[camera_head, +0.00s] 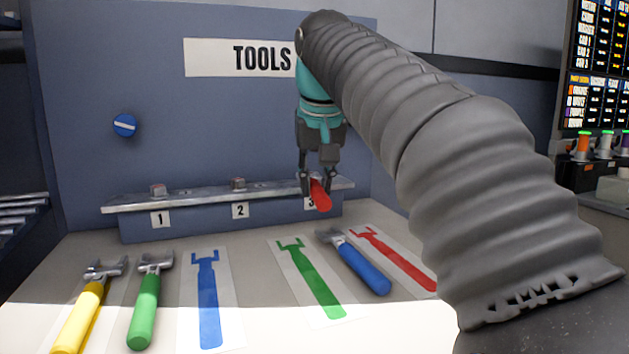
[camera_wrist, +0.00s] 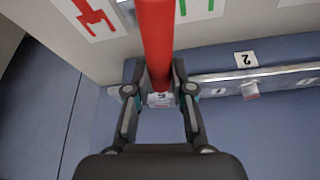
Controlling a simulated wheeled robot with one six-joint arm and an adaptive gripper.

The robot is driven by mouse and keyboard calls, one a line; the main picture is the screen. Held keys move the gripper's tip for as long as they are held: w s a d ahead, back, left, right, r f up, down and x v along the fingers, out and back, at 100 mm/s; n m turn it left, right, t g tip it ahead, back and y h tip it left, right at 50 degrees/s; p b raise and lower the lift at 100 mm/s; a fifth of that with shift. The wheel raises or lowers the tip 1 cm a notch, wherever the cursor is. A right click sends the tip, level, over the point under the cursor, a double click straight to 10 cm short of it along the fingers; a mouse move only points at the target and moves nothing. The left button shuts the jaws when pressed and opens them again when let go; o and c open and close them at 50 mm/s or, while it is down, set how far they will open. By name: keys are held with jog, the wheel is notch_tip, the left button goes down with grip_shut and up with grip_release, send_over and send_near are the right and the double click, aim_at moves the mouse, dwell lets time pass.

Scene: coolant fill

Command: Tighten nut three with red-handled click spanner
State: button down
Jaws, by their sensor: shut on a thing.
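My gripper (camera_head: 319,180) is at the right end of the metal rail, by the label 3 (camera_head: 309,203). It is shut on the red-handled click spanner (camera_head: 321,197), whose handle points out toward the camera. In the wrist view the red handle (camera_wrist: 157,40) runs up from between the fingers (camera_wrist: 155,88), with a white label partly visible beneath. The spanner's head and nut three are hidden, so I cannot tell whether they touch. Nut one (camera_head: 158,190) and nut two (camera_head: 238,183) stand on the rail (camera_head: 200,195) to the left.
Yellow (camera_head: 80,315), green (camera_head: 145,305) and blue (camera_head: 362,268) spanners lie on the bench. The blue, green and red outlines (camera_head: 400,262) are bare; the blue spanner lies between the green and red ones. A TOOLS panel (camera_head: 90,75) rises behind the rail.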

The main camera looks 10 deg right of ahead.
jog(key=shift+r+p, duration=0.6)
jog(key=shift+r, duration=2.3)
